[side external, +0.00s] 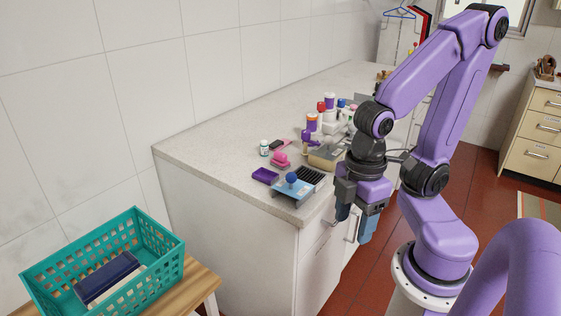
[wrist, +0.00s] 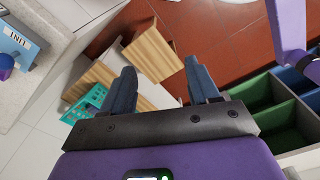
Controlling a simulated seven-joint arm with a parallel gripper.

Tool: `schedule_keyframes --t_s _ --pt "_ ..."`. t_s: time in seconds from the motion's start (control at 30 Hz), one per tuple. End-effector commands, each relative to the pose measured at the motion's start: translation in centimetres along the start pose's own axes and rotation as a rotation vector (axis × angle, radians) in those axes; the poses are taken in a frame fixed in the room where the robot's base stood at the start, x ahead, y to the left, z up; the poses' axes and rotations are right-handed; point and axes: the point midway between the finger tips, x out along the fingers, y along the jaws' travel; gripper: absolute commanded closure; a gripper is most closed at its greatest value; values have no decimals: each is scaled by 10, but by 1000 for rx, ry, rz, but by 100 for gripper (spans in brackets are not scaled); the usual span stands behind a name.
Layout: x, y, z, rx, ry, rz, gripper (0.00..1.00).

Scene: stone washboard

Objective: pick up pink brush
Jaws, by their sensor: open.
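A small pink object (side external: 280,160), which looks like the pink brush, lies on the stone counter (side external: 215,145) near its front left part in the side view. A dark item with a pinkish end (side external: 277,146) lies just behind it; I cannot tell exactly what it is. My gripper (side external: 354,222) is open and empty, pointing down beyond the counter's front edge, to the right of and apart from the pink object. In the wrist view, my gripper (wrist: 160,75) has its fingers spread with nothing between them. The pink object does not show in that view.
Several bottles (side external: 312,122) and a beige container (side external: 325,158) crowd the right. A teal basket (side external: 150,237) sits lower left.

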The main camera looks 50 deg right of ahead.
Motion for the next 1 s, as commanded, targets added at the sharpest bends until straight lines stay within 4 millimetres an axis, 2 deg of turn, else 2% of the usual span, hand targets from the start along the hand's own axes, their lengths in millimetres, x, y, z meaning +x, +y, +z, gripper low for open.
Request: schedule_keyframes --t_s 0.07,0.1,0.17,0.43,0.57,0.67,0.77,0.9,1.0 --pt "0 0 0 0 0 0 36" --pt "0 0 0 0 0 0 23" --pt "0 0 0 0 0 0 4" --pt "0 0 0 0 0 0 4" --pt "-4 7 -9 -4 -1 1 4" --pt "-10 24 -27 -19 -2 3 4" --pt "-20 53 -50 -45 -5 6 4" --pt "-31 104 -75 -89 -11 8 4" --pt "-37 145 -86 -119 -13 9 4"
